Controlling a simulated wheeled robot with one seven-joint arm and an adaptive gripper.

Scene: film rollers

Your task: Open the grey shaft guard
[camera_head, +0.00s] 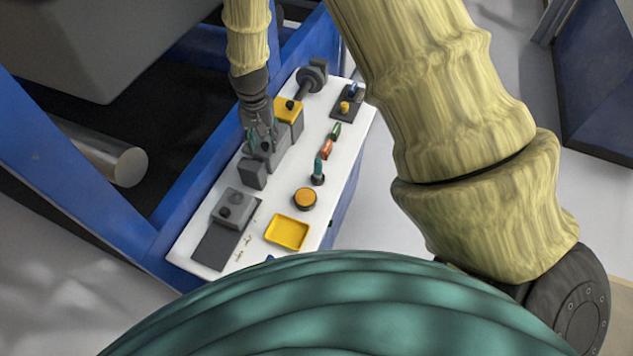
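A grey housing (275,153), which looks like the shaft guard, stands on the white panel between a yellow block (289,116) and a small dark grey block (252,174). My gripper (261,146) points down over the housing, with its fingertips at or just above its top. The gripper covers part of the housing, so its top and any handle are partly hidden. The housing looks closed, but I cannot see its hinge. I cannot tell whether the fingers touch it or hold anything.
The white panel (270,205) also carries a grey box with a knob (235,207), a yellow tray (287,232), an orange button (305,199), a teal-handled lever (318,170) and a dark shaft end (312,77). A blue frame and metal roller (115,160) lie left.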

